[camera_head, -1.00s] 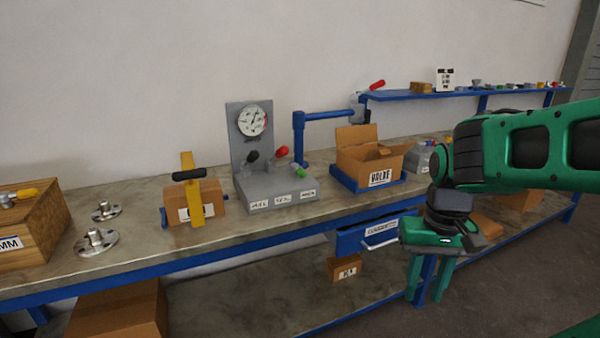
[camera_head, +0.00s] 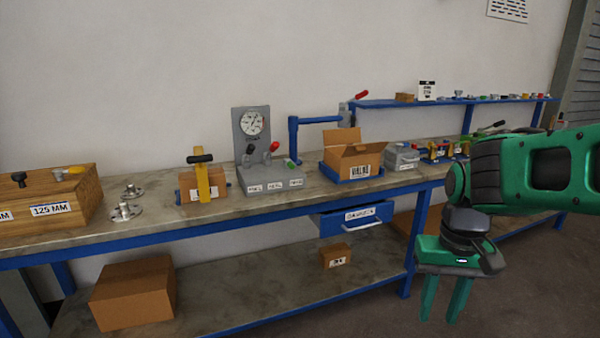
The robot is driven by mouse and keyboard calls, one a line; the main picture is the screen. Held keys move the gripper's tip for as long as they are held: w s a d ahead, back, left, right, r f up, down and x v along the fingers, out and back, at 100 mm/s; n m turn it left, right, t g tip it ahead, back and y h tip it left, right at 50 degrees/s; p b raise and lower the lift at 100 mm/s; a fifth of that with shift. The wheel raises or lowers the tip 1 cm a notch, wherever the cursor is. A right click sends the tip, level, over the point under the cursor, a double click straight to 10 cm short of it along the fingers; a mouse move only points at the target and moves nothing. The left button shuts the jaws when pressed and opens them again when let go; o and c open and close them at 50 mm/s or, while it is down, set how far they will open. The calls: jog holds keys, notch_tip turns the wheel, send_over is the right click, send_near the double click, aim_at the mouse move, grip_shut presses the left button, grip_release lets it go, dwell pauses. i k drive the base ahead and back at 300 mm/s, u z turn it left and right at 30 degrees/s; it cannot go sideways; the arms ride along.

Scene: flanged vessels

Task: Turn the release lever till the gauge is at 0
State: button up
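The round white gauge (camera_head: 251,123) is on a grey upright panel on the bench. Its needle is too small to read. The grey base (camera_head: 268,184) below carries a black-knobbed lever (camera_head: 249,153), a red-knobbed lever (camera_head: 273,147) and a small green handle (camera_head: 291,162) at the right. Labels on the base's front are too blurred to tell which is the release lever. My gripper (camera_head: 444,304) hangs at the right, pointing down in front of the bench, well away from the levers. Its fingers are apart with nothing between them.
A yellow clamp (camera_head: 203,184) over a box stands left of the gauge unit. An open carton (camera_head: 354,155) in a blue tray and a blue post arm (camera_head: 294,137) stand right. A blue drawer (camera_head: 352,221) hangs below the bench top. Floor in front is clear.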

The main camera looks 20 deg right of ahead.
aim_at(290, 164)
jog(key=u, duration=0.05)
jog(key=k, duration=0.35)
jog(key=z, duration=0.65)
jog(key=i, duration=1.9)
jog(key=u, duration=0.6)
